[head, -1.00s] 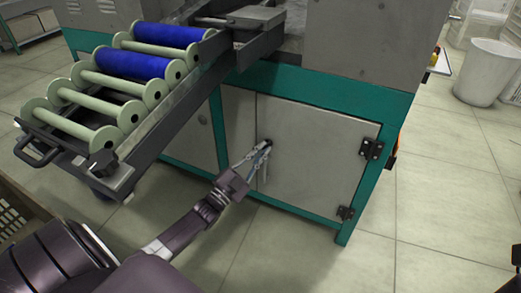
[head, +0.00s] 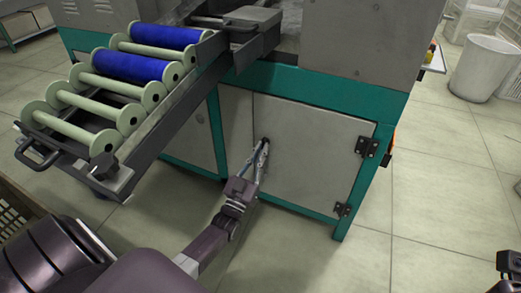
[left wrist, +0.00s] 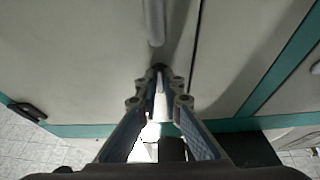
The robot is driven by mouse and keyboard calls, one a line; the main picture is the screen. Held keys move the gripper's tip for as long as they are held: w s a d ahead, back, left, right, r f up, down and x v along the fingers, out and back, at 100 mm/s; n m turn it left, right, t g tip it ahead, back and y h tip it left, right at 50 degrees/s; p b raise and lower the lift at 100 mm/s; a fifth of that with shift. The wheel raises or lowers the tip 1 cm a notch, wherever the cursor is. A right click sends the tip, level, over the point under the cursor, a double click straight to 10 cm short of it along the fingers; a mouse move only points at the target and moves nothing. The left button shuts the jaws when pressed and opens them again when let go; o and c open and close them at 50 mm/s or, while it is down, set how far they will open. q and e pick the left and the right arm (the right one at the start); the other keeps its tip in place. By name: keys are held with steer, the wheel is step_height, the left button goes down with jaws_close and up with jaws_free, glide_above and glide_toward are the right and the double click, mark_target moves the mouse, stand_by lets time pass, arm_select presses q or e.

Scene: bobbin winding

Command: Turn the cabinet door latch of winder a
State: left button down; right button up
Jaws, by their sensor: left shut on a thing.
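The cabinet door (head: 310,155) of the winder is grey, set in a teal frame, and closed. A dark part of my right gripper (head: 508,264) shows at the right edge.
A sloping rack (head: 160,120) with blue and empty bobbins juts out above and left of the door. Black hinges (head: 367,147) are on the door's right side. A white bin (head: 483,68) stands at the far right. The floor right of the cabinet is clear.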

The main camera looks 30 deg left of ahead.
arm_select(q)
steer(key=shift+w+r, duration=0.2)
steer(key=shift+r, duration=0.1)
steer(key=c, duration=2.1)
jaws_free()
steer(key=shift+f, duration=0.1)
steer(key=v, duration=1.2)
steer(key=shift+d+f, duration=0.1)
steer(key=shift+f, duration=0.1)
